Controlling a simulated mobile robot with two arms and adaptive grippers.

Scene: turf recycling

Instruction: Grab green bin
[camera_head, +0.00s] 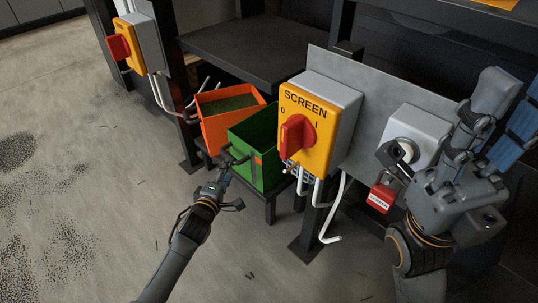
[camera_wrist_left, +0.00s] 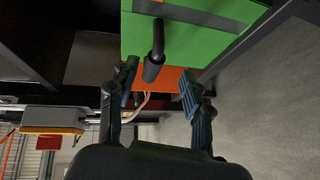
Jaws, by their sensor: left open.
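The green bin (camera_head: 265,140) stands upright on a low dark stand under the dark table, open at the top. My left gripper (camera_head: 228,163) is at its near left side, close to the wall. In the left wrist view the green bin (camera_wrist_left: 205,40) fills the top, with a dark bar-like handle (camera_wrist_left: 155,58) sticking out from it. The left gripper (camera_wrist_left: 160,82) is open, its fingers on either side of the handle's line; contact cannot be told. My right gripper (camera_head: 500,115) is raised at the right, away from the bin; its opening is unclear.
An orange bin (camera_head: 215,125) stands behind the green one. A yellow SCREEN switch box (camera_head: 303,135) with a red knob juts out right of the bin. A red padlock tag (camera_head: 380,197) hangs near my right arm. Bare floor (camera_head: 100,200) lies open at left.

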